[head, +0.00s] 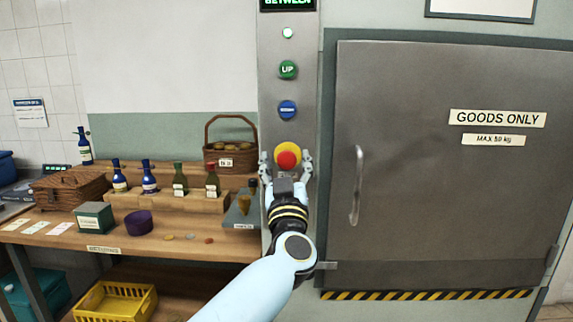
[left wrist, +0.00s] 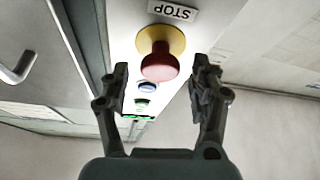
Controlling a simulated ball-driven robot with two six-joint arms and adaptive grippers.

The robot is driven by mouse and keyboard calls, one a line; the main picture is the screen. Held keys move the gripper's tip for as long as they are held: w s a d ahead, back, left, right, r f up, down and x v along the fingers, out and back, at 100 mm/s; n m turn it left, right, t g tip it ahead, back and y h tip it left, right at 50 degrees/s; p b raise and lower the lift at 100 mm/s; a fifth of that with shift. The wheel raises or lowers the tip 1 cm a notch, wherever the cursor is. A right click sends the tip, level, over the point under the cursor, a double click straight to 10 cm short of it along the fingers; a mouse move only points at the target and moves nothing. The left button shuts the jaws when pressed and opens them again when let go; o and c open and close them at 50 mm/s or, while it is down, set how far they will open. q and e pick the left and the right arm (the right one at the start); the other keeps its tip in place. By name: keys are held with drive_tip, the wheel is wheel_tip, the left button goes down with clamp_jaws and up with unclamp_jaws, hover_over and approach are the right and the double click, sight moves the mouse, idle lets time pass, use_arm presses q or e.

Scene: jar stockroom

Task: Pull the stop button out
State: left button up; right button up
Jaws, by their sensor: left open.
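The stop button (head: 287,160) is a red mushroom knob on a yellow round base, low on the grey control panel (head: 272,88). In the left wrist view the red knob (left wrist: 159,64) stands out from its yellow base, beside a label reading STOP (left wrist: 172,11). My left gripper (head: 286,165) is open in front of the button. In the left wrist view its two fingers (left wrist: 160,88) are on either side of the knob's outer end, with a visible gap on both sides. My right gripper is not in view.
Above the stop button are the blue button (head: 287,110) and green UP button (head: 288,69). A grey GOODS ONLY door (head: 430,200) with a vertical handle (head: 356,185) is to the right. A wooden table (head: 60,238) with bottles and baskets is to the left.

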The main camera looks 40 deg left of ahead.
use_arm(q)
drive_tip(key=v, duration=0.7)
drive_tip(key=shift+s+d, duration=0.2)
drive_tip(key=shift+s, duration=0.05)
